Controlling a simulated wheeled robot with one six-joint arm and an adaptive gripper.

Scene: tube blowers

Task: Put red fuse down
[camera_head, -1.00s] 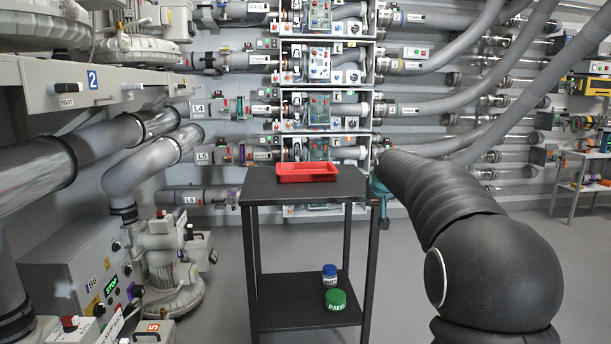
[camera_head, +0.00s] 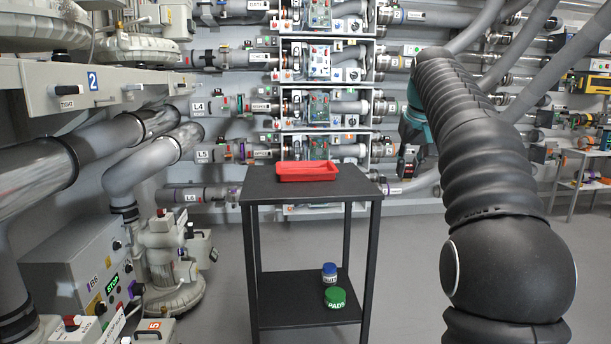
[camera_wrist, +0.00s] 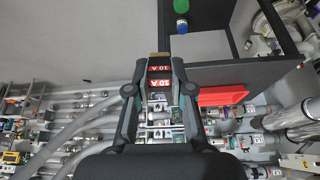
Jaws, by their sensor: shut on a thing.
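In the wrist view my gripper (camera_wrist: 160,85) is shut on a red fuse (camera_wrist: 160,70) with white "10 A" marks. The fuse sits between the two fingertips. The head view shows my gripper (camera_head: 406,165) pointing down, to the right of the black table and apart from it; I cannot make out the fuse there. A red tray (camera_head: 307,178) lies on the table top (camera_head: 262,190), near its back edge.
A blue-lidded jar (camera_head: 329,270) and a green-lidded "PADS" jar (camera_head: 335,298) stand on the table's lower shelf (camera_head: 285,300). Racks with circuit boards (camera_head: 320,105) and pipes line the back wall. The front of the table top is clear.

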